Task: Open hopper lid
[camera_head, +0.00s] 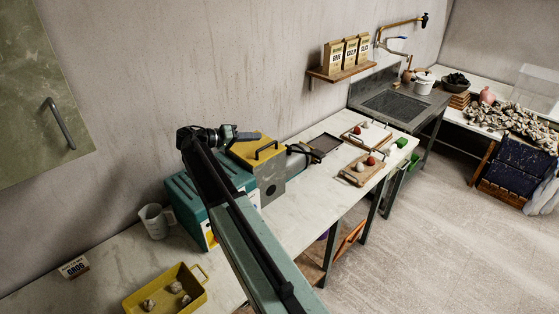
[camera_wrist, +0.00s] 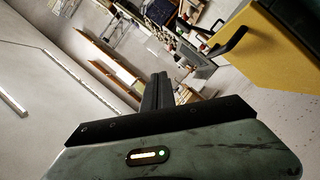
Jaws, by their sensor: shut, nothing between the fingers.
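The hopper is a grey box (camera_head: 271,187) with a yellow lid (camera_head: 243,151) and a black bar handle on top (camera_head: 266,150). The lid looks closed. In the wrist view the yellow lid (camera_wrist: 262,62) fills the upper right, with its black handle (camera_wrist: 231,41) standing out from it. My gripper (camera_head: 255,136) is over the lid's back left edge in the head view, apart from the handle. In the wrist view my gripper (camera_wrist: 158,78) is shut and empty, with the lid to its right. My arm hides part of the teal machine beside the hopper.
A teal machine (camera_head: 181,194) stands left of the hopper on the pale worktop (camera_head: 300,207). A white jug (camera_head: 155,219) and a yellow tray (camera_head: 134,300) are at the left. A dark tray (camera_head: 323,145) and wooden boards (camera_head: 360,181) lie to the right. A wall shelf (camera_head: 343,75) is behind.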

